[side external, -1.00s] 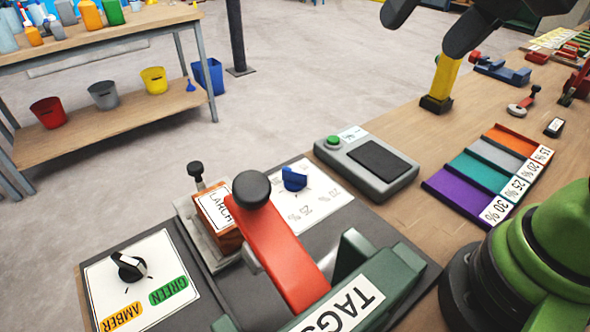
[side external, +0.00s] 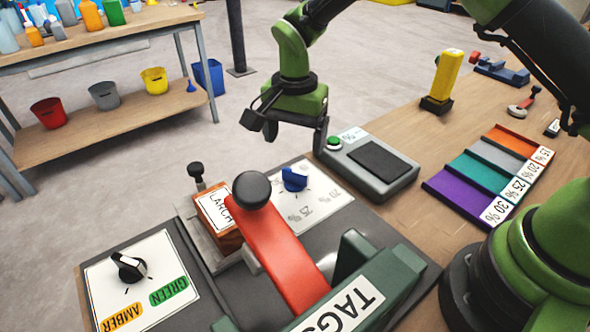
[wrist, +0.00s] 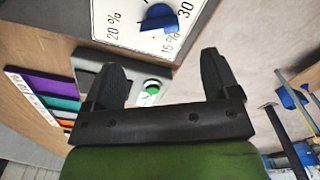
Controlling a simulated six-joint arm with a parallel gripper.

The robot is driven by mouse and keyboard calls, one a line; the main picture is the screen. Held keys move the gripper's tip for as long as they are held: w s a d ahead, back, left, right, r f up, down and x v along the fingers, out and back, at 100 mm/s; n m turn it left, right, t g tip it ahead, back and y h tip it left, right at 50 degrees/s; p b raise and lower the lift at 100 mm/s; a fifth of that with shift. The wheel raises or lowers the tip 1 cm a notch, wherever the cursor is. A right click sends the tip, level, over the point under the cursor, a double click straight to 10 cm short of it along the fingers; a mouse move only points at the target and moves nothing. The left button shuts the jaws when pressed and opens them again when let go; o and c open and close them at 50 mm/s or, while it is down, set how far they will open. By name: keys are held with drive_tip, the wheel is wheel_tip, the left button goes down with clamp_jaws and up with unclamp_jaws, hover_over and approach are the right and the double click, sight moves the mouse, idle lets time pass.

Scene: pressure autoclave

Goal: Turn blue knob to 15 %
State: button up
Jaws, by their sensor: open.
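The blue knob (side external: 294,179) stands on a white dial plate (side external: 318,208) with percent marks, right of the red lever. The knob also shows at the top of the wrist view (wrist: 158,18), between the printed 20 %, 15 % and 30 marks. I cannot tell for sure which mark it points at. My gripper (side external: 295,134) hangs above and behind the knob in the side view, apart from it. In the wrist view my gripper (wrist: 162,72) is open, with nothing between its fingers, and the knob lies beyond the fingertips.
A red lever (side external: 280,250) with a black ball rises left of the knob, near an orange block (side external: 218,217). A grey box with a green button (side external: 334,143) stands close to my right finger. A black knob (side external: 130,266) sits at the lower left. Coloured strips (side external: 470,190) lie at right.

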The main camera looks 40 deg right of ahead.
sight(295, 171)
wheel_tip(295, 171, down, 8)
drive_tip(key=shift+f, duration=0.2)
drive_tip(key=c, duration=0.9)
